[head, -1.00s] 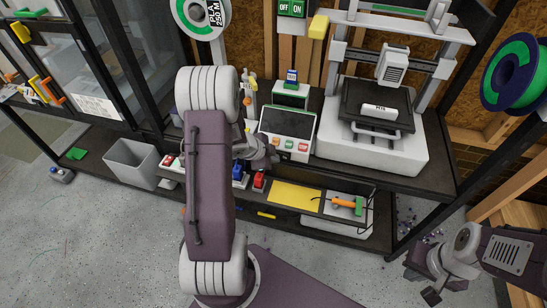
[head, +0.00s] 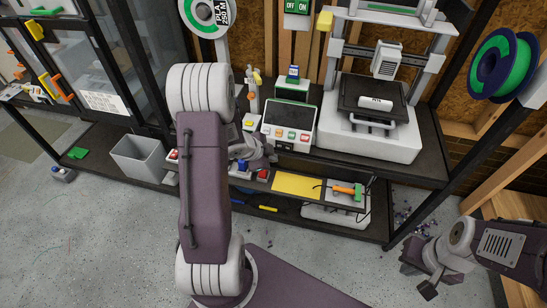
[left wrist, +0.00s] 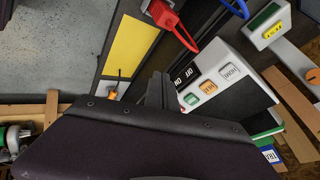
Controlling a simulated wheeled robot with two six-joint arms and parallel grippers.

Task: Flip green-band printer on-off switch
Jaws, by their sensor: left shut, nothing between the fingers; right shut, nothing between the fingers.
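The green-band printer (head: 368,130) stands on the upper shelf, with a green strip on its top frame. The switch itself is not clear, partly behind the fingers. My left gripper (head: 268,154) is shut and empty at the box's lower front; its fingers (left wrist: 160,90) also show in the left wrist view. My right gripper (head: 418,284) is shut, low at the right.
A wall box (head: 298,6) marked OFF and ON hangs above. A grey bin (head: 137,160) stands left. Green spool (head: 503,65) hangs right.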

